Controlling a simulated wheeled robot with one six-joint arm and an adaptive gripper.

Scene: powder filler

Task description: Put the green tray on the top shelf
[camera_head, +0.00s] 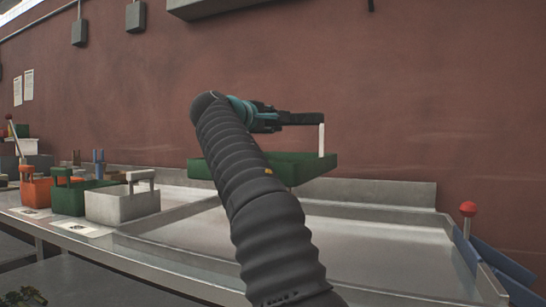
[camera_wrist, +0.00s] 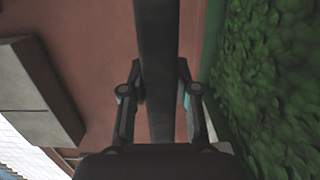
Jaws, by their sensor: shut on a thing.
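The green tray (camera_head: 312,168) hangs level in the air above the metal worktop in the head view, partly hidden behind my arm. A pale upright post rises at its right end to a dark handle bar. My gripper (camera_head: 283,118) is shut on this bar, above the tray. In the wrist view the dark bar runs between the fingers (camera_wrist: 160,95). The tray's green rim (camera_wrist: 213,45) and a leafy-looking green filling show at the right. I cannot make out a top shelf for certain in either view.
An orange tray (camera_head: 36,193), another green tray (camera_head: 70,202) and a grey tray (camera_head: 122,206) stand at the left of the metal worktop (camera_head: 360,245). The worktop's middle is clear. A red-knobbed lever (camera_head: 468,209) stands at the right. A grey box (camera_head: 225,8) hangs high on the wall.

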